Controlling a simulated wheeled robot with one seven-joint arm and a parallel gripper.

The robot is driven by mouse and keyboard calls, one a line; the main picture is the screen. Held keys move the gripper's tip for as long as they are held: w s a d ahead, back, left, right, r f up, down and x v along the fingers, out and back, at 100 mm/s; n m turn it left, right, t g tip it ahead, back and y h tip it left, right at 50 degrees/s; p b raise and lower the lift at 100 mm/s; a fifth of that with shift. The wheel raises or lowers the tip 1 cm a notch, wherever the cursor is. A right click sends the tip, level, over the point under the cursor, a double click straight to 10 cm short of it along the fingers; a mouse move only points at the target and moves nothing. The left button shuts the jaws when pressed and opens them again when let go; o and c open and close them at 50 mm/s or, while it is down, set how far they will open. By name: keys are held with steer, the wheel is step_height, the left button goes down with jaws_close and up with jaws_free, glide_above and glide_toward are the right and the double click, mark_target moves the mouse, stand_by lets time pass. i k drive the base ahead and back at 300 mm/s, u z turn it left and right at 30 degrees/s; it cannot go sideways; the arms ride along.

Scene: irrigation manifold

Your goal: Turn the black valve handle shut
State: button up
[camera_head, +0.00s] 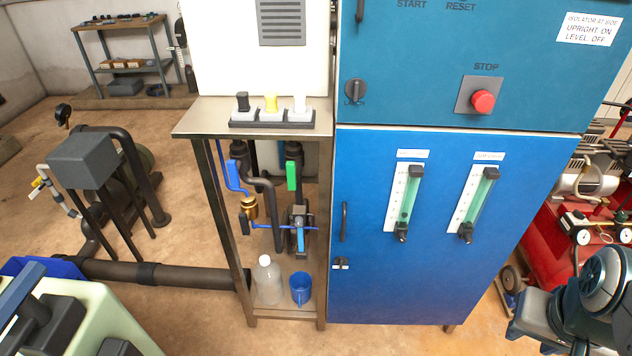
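Under the steel bench, a group of dark pipes carries several valve handles. A dark, near-black handle (244,223) hangs roughly vertical beside a brass fitting (249,207) at the left. A blue handle (235,174) and a green handle (291,175) hang higher up. A dark round valve body (298,218) sits lower right, with a pale blue part in front. I cannot tell which black one is the valve handle. My gripper is not in view.
The steel bench (190,122) has legs framing the pipes. A clear bottle (268,280) and blue cup (300,288) stand on its low shelf. A blue cabinet (365,270) closes off the right. A thick pipe (190,277) runs along the floor at left.

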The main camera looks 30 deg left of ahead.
mark_target(244, 221)
steer(key=z, duration=0.1)
steer(key=i, duration=0.3)
steer(key=u, duration=1.65)
